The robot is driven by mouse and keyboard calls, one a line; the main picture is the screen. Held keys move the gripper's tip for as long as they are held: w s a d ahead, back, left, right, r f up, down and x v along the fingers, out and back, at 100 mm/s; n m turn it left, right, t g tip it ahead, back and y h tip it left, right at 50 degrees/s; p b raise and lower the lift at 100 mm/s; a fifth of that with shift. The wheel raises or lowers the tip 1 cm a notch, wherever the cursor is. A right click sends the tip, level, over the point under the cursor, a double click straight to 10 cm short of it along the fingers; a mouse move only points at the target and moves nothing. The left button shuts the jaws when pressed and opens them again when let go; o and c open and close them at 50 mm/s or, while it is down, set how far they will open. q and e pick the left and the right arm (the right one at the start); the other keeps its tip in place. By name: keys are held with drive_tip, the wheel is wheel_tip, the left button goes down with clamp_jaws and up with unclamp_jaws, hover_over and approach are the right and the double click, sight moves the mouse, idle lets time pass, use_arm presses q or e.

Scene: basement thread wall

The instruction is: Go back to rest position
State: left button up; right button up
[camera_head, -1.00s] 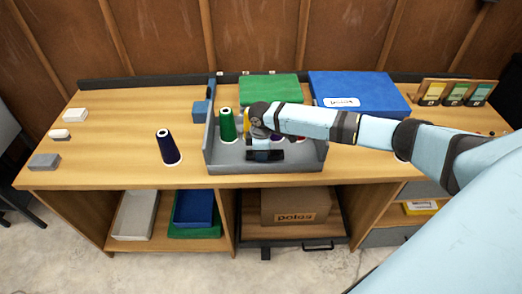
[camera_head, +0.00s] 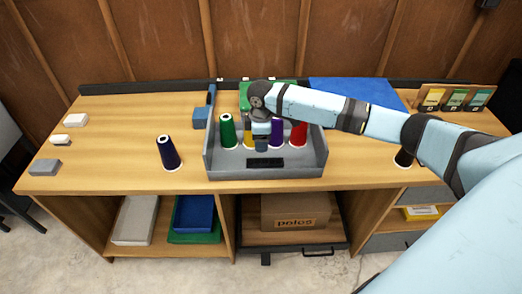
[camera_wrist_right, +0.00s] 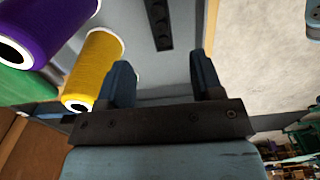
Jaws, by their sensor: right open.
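My right gripper (camera_head: 262,143) hangs over the grey tray (camera_head: 212,160), pointing down, in the head view. In the right wrist view its two dark fingers (camera_wrist_right: 160,75) are apart with nothing between them. In the tray stand a green spool (camera_head: 228,132), a yellow spool (camera_head: 248,136) partly hidden by the gripper, a purple spool (camera_head: 277,136) and a red spool (camera_head: 299,134). The wrist view shows the yellow spool (camera_wrist_right: 93,68) and purple spool (camera_wrist_right: 45,30) beside the fingers. My left gripper is not in view.
A dark navy spool (camera_head: 169,154) stands left of the tray on the wooden table (camera_head: 110,150). A black spool (camera_head: 403,158) stands to the right, partly behind my arm. A green box (camera_head: 285,84) and blue box (camera_head: 350,92) lie behind. Small blocks lie at the left.

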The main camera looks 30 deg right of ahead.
drive_tip(key=shift+r, duration=2.4)
drive_tip(key=s+a+f+m+t+y+p, duration=0.1)
drive_tip(key=s+a+f+t+y+p, duration=0.15)
drive_tip(key=s+a+f, duration=0.45)
drive_tip(key=s+a+f+m+t+y+p, duration=0.2)
drive_tip(key=s+a+f+t+p, duration=0.15)
drive_tip(key=a, duration=0.65)
drive_tip(key=s+r+m+t+p, duration=0.1)
drive_tip(key=s+m+t+p, duration=0.1)
drive_tip(key=s, duration=0.6)
drive_tip(key=s+d+r+m+t+h+p, duration=0.1)
drive_tip(key=s+m+t+p, duration=0.2)
drive_tip(key=s, duration=0.6)
drive_tip(key=shift+r+m, duration=0.3)
drive_tip(key=shift+m, duration=0.1)
